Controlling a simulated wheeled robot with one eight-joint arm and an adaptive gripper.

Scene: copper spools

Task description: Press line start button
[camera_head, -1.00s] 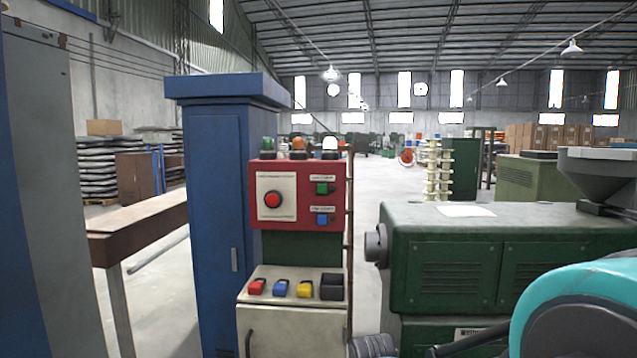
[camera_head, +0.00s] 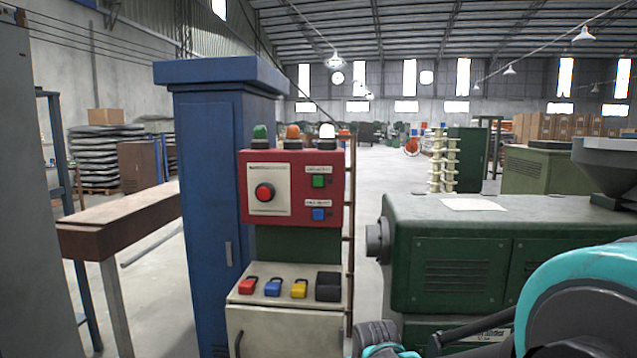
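A red control panel (camera_head: 333,158) stands upright in the middle of the view. It carries a round red button (camera_head: 265,192) on a pale plate at its left. Small labels above these two are too small to read. Green, orange and white lamps (camera_head: 292,136) sit on top. My arm shows at the lower right, apart from the panel. Part of my gripper (camera_head: 385,342) shows at the bottom edge, and its fingertips cannot be made out.
Under the panel, a pale sloped shelf (camera_head: 262,297) holds red, blue and yellow padlocks and a black box. A tall blue cabinet (camera_head: 205,190) stands left of it, beside a brown-topped table (camera_head: 120,220). A green machine (camera_head: 450,270) stands right. Open floor lies behind.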

